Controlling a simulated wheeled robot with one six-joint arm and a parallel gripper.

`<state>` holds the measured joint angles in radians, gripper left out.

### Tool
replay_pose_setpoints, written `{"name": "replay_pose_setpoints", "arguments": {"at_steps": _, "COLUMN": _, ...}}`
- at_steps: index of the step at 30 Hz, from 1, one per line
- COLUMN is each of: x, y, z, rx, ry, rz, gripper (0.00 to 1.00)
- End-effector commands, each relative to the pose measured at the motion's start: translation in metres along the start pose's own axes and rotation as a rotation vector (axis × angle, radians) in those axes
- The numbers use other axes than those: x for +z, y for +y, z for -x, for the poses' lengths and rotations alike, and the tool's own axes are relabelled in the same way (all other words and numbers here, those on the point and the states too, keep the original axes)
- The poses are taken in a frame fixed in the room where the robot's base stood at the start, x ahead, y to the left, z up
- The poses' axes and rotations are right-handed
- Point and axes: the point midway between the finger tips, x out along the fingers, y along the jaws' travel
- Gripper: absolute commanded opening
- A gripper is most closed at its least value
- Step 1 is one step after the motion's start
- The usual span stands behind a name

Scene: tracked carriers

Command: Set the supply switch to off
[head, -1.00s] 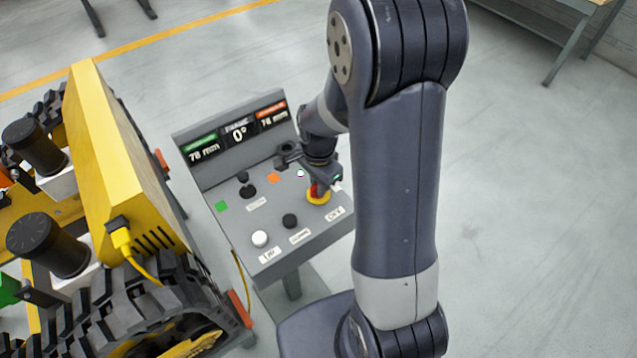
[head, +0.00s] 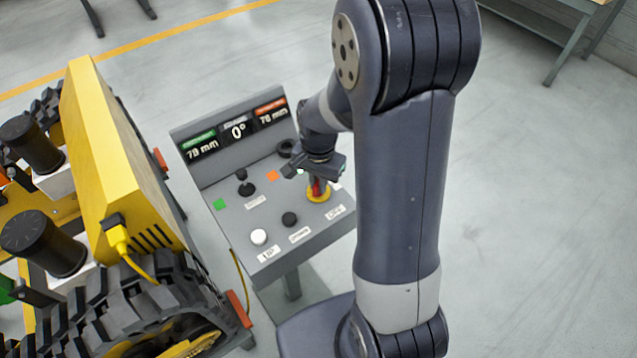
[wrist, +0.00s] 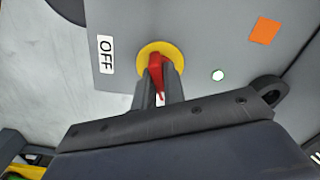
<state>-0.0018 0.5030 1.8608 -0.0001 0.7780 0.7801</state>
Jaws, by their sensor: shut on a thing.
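The supply switch is a red handle (wrist: 156,68) on a yellow round plate (wrist: 148,52) on the grey console. In the head view the yellow plate (head: 318,195) is at the console's right side, with the red handle (head: 317,186) partly hidden. My gripper (wrist: 160,92) is shut on the red handle, one finger on each side. In the head view my gripper (head: 317,178) comes down onto the switch from above. A white OFF label (wrist: 106,54) lies left of the plate in the wrist view, apart from the handle. The handle's exact pointing is hard to tell.
The console (head: 275,220) also carries a black lever (head: 245,187), a white button (head: 259,237), a black button (head: 289,219) and a display panel (head: 238,130). A yellow tracked carrier (head: 115,160) stands close on the left. The floor to the right is clear.

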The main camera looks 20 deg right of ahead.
Motion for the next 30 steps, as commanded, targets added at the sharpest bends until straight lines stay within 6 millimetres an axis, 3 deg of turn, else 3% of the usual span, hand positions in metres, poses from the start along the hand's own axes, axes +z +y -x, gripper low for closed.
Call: {"name": "replay_pose_setpoints", "arguments": {"at_steps": 30, "x": -0.0003, "y": -0.0004, "z": 0.0001, "rx": -0.001, "ry": 0.002, "rz": 0.914, "gripper": 0.0}}
